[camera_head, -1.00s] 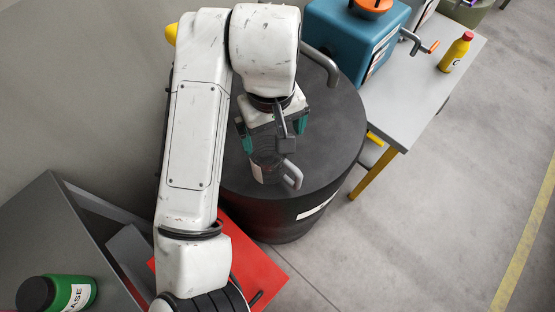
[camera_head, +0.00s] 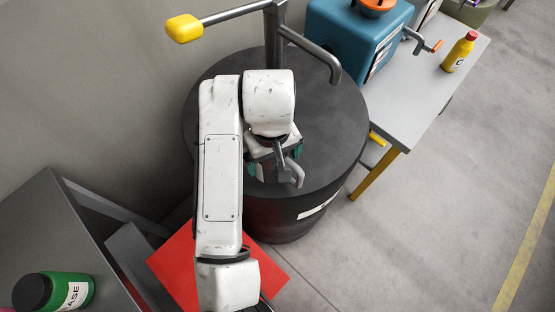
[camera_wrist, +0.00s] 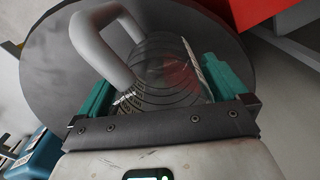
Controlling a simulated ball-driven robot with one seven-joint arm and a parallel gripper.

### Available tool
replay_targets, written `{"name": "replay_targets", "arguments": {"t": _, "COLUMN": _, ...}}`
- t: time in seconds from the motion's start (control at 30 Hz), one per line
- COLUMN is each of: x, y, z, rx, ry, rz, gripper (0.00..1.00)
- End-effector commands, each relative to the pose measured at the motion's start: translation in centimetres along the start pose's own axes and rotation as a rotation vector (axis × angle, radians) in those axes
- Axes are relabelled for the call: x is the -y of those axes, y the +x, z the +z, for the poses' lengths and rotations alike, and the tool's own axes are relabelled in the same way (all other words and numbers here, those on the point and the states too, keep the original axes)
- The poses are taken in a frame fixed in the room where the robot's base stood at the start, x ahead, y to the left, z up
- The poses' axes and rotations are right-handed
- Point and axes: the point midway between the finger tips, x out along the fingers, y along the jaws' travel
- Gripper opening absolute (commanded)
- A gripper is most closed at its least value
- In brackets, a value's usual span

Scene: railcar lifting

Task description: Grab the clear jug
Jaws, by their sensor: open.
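The clear jug stands on top of a black drum (camera_head: 330,105). In the wrist view the see-through jug (camera_wrist: 165,75) with dark measuring lines and a grey handle (camera_wrist: 108,45) lies between the two green-lined fingers of my gripper (camera_wrist: 160,90). The jaws are open, one finger on each side of the jug body. In the head view my gripper (camera_head: 275,165) hides most of the jug; its grey handle (camera_head: 296,172) shows at the right. I cannot tell whether the fingers touch the jug.
A grey pipe with a yellow-ended lever (camera_head: 185,28) rises behind the drum. A grey table (camera_head: 425,100) at the right holds a blue machine (camera_head: 350,40) and a yellow bottle (camera_head: 459,52). A green jar (camera_head: 70,291) stands on a grey cabinet (camera_head: 45,225) at lower left.

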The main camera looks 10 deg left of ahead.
Motion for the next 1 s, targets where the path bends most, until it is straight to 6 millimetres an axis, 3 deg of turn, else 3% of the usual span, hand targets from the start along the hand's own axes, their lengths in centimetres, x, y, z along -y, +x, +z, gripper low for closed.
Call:
{"name": "replay_targets", "arguments": {"t": 0.23, "x": 0.00, "y": 0.12, "z": 0.00, "rx": 0.000, "ry": 0.000, "rz": 0.000, "gripper": 0.98}}
{"name": "replay_targets", "arguments": {"t": 0.63, "x": 0.00, "y": 0.08, "z": -0.02, "rx": -0.001, "ry": 0.000, "rz": 0.000, "gripper": 0.60}}
{"name": "replay_targets", "arguments": {"t": 1.0, "x": -0.03, "y": -0.37, "z": -0.08, "rx": -0.003, "ry": 0.000, "rz": 0.001, "gripper": 0.60}}
